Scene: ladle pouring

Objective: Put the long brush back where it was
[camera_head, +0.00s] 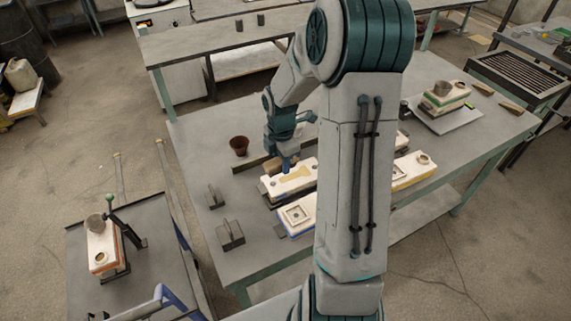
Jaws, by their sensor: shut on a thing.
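My gripper (286,164) is at the middle of the grey table (200,152), pointing down just behind a white mould block with a yellowish, elongated recess (296,179). It is shut on a brown thing (273,166), which I take to be the long brush. Its full length and the jaw contact are too small to make out. I cannot tell whether it touches the table or the mould.
A dark reddish pot (239,145) stands left of my gripper. Two grey handled blocks (230,236) sit at the front left. A mould with a square pattern (296,214) is in front. My arm hides the table's middle right.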

